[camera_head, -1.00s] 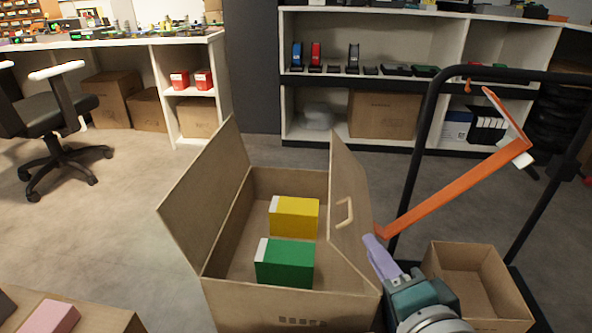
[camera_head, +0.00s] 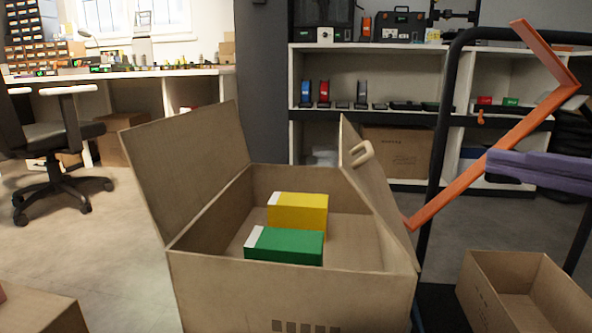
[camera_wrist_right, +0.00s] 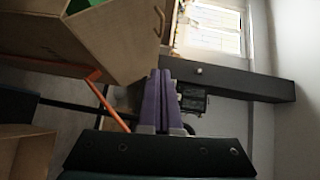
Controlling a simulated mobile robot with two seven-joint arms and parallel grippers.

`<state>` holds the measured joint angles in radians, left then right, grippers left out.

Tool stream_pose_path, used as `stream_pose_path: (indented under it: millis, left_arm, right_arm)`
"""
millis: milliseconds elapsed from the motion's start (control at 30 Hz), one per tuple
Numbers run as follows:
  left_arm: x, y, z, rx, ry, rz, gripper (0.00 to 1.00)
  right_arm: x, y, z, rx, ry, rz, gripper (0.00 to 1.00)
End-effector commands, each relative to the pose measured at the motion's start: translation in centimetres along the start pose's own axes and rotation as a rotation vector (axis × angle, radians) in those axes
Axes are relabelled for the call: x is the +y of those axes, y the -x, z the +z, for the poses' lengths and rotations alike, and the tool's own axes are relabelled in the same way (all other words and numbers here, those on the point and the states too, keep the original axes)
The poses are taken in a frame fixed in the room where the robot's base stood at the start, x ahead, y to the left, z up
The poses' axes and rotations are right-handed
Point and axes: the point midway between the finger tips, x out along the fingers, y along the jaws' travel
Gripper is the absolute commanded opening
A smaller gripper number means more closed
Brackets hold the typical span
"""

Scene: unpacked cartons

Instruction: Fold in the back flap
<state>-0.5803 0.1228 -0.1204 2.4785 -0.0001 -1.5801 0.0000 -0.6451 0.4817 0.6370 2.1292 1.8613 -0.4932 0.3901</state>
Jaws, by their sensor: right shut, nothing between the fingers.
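The open carton (camera_head: 290,290) stands in front of me with a yellow box (camera_head: 298,212) and a green box (camera_head: 287,246) inside. No back flap shows above the back rim (camera_head: 300,172); I cannot see behind that wall. My right gripper (camera_head: 492,163) has purple fingers and is to the right of the carton, clear of it. In the right wrist view its fingers (camera_wrist_right: 160,74) are together and empty. My left gripper is not in view.
An orange bent bar (camera_head: 480,172) slants up beside the right flap, near a black cart frame (camera_head: 440,140). A smaller open carton (camera_head: 530,290) is at the lower right, another carton (camera_head: 35,310) at the lower left.

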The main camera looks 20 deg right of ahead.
Motion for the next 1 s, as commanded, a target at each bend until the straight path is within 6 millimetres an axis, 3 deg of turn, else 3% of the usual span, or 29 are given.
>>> stream_pose_path:
  millis: [533,733,1000]
  left_arm:
    - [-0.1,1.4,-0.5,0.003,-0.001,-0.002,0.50]
    - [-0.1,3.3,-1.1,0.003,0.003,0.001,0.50]
    - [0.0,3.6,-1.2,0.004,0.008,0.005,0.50]
  right_arm:
    - [-0.3,-9.6,-0.2,0.005,0.003,-0.001,0.00]
    - [-0.5,-11.5,1.7,0.007,-0.004,0.000,0.00]
    - [-0.1,-12.4,2.6,0.006,-0.001,0.001,0.00]
